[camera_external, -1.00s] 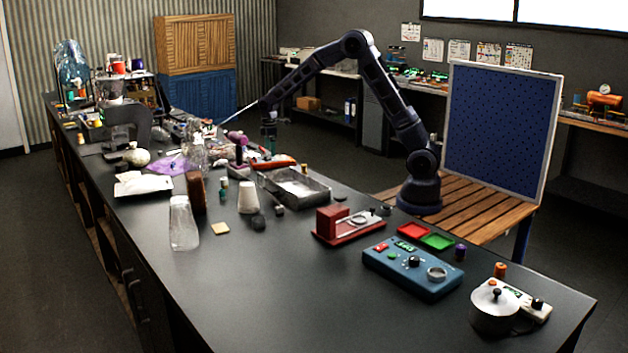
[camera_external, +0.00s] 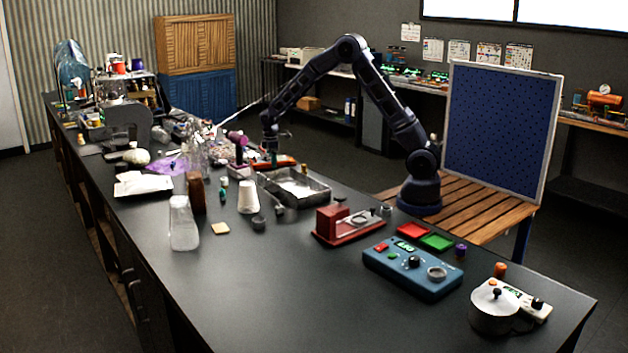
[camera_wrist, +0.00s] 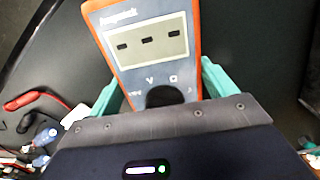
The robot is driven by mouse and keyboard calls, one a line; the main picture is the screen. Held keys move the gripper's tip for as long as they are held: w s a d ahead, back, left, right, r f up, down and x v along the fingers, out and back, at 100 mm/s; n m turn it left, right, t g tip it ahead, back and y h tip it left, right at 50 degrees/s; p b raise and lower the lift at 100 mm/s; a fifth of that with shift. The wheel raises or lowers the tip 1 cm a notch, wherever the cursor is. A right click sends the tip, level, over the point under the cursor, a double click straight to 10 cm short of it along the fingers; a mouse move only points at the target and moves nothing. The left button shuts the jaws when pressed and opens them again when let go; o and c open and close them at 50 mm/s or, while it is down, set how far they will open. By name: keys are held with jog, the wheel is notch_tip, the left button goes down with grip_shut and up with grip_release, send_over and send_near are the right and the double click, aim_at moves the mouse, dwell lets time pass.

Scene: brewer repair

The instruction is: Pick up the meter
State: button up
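The meter (camera_wrist: 150,45) has an orange case, a grey face and a pale display, and it fills the upper middle of the wrist view. My gripper (camera_wrist: 160,85) has teal fingers, one on each side of the meter, close to its edges. Whether they press on it is not clear. In the external view my gripper (camera_external: 272,158) is low over the bench, beside an orange thing (camera_external: 285,161) that looks like the meter, behind the metal tray. The meter's lower part is hidden by the gripper body in the wrist view.
The metal tray (camera_external: 318,198) lies just in front of the gripper. A purple-topped device (camera_external: 237,140) and glassware stand close on its left. A white cup (camera_external: 248,197) and a red-based stand (camera_external: 347,232) are nearer. The front left of the bench (camera_external: 270,290) is clear.

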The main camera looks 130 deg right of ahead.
jog(key=c, duration=0.6)
jog(key=shift+r, duration=0.15)
